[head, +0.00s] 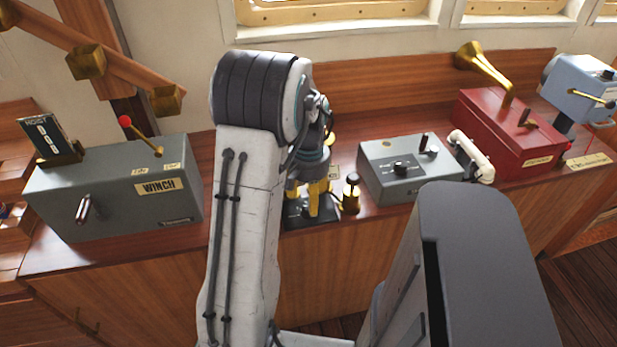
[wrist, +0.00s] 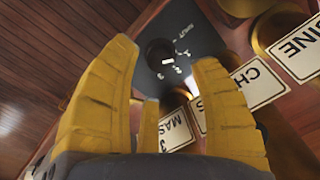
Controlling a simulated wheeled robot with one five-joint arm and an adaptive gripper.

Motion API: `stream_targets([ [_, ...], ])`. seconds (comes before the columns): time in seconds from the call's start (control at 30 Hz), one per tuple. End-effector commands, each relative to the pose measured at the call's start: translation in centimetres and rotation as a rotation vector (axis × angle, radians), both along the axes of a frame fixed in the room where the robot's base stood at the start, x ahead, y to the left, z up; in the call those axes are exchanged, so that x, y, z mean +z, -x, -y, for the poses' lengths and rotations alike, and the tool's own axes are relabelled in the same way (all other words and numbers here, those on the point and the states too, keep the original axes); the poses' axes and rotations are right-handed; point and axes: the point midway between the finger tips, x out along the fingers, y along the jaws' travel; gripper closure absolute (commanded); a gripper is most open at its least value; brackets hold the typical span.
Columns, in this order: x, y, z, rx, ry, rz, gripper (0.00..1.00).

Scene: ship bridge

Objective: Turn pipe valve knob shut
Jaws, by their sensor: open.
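A small round black knob (wrist: 160,52) sits on a dark panel (wrist: 203,42) in the wrist view, with white lettering around it that seems to read "SHUT" at its upper right. My gripper (wrist: 166,58) has its yellow fingers spread apart, and the knob shows between and beyond the tips, with nothing held. I cannot tell how far the tips are from the knob. In the head view my gripper (head: 320,200) points down over a dark plate (head: 296,212) on the wooden console, and the knob is hidden there by my arm and fingers.
White name plates (wrist: 258,82) and brass round fittings line the right of the dark panel. A brass fitting (head: 351,194) stands close right of my gripper. A grey box (head: 385,182) and red box (head: 500,140) are farther right; the winch box (head: 110,190) is left.

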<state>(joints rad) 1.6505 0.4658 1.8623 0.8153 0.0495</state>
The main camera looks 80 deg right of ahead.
Motion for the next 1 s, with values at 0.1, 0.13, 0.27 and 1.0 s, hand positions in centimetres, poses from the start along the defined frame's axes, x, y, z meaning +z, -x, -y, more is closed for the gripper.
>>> stream_targets([
  [0.1, 2.2, 0.0, 0.1, 0.000, 0.004, -0.001, 0.43],
  [0.13, 2.7, 0.0, 0.1, 0.000, 0.004, -0.001, 0.43],
  [0.27, 4.5, 0.0, 0.0, 0.001, 0.002, 0.000, 0.43],
  [1.0, 7.2, 0.0, -0.1, 0.001, -0.002, 0.000, 0.43],
])
